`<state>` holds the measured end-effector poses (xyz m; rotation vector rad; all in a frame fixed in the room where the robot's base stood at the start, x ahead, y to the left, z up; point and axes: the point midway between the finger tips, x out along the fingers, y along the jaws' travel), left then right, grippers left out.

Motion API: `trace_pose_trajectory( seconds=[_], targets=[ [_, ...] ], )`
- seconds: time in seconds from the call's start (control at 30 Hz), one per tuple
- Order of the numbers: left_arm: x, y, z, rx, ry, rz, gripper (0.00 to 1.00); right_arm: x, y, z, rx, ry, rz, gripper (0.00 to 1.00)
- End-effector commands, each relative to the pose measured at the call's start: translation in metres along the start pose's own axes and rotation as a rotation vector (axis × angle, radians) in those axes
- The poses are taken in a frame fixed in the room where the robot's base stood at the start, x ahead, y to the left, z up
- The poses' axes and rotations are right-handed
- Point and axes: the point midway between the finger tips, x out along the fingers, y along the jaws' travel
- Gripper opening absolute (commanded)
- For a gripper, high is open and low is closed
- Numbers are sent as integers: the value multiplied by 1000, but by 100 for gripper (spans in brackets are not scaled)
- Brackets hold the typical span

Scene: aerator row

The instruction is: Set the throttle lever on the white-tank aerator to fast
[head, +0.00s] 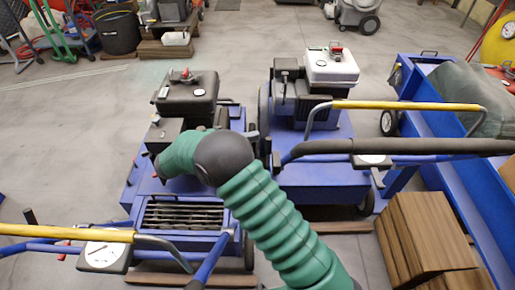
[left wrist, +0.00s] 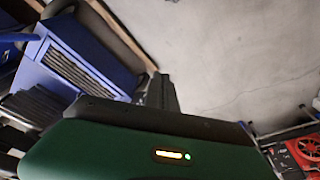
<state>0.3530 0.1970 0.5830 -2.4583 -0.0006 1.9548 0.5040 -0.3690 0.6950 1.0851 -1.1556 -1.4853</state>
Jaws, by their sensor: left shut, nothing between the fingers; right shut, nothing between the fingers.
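The white-tank aerator (head: 315,150) stands right of centre in the head view, with its white tank (head: 331,66) on top. Its handlebar (head: 405,146) carries a small console (head: 372,161) with a pale dial face. The throttle lever and its setting are too small to make out. My green right arm crosses the middle of the head view, its black joint left of this aerator. Little of the right gripper shows; it is shut and empty, apart from the console. My left gripper (left wrist: 160,92) shows in the left wrist view, shut and empty over bare floor.
A second blue aerator with a black tank (head: 188,92) stands to the left, its handlebar (head: 65,233) and console (head: 104,252) nearest me. Brown boxes (head: 432,235) and a long blue frame (head: 460,180) crowd the right. The floor behind is mostly clear.

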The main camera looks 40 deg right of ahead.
Motion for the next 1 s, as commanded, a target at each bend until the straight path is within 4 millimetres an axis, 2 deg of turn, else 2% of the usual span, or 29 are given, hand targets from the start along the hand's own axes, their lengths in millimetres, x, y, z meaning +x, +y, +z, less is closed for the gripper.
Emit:
trace_pose_trajectory(
  seconds=[0.03, 0.1, 0.2, 0.33, 0.77, 1.0],
  targets=[
    [11, 0, 2, 0, 0, 0, 0, 12, -5, 0, 3, -3, 1, 0],
    [18, 0, 4, 0, 1, 0, 0, 22, -5, 2, 1, 0, 0, 0],
    [28, 0, 6, 0, 0, 0, 0, 13, -4, 20, 3, 4, 0, 0],
    [34, 0, 8, 0, 0, 0, 0, 8, -2, 33, 2, 2, 1, 0],
    [32, 0, 7, 0, 1, 0, 0, 7, 2, 38, 2, 2, 2, 0],
    [13, 0, 3, 0, 1, 0, 0, 16, 7, 37, 21, 0, 14, 0]
  ],
)
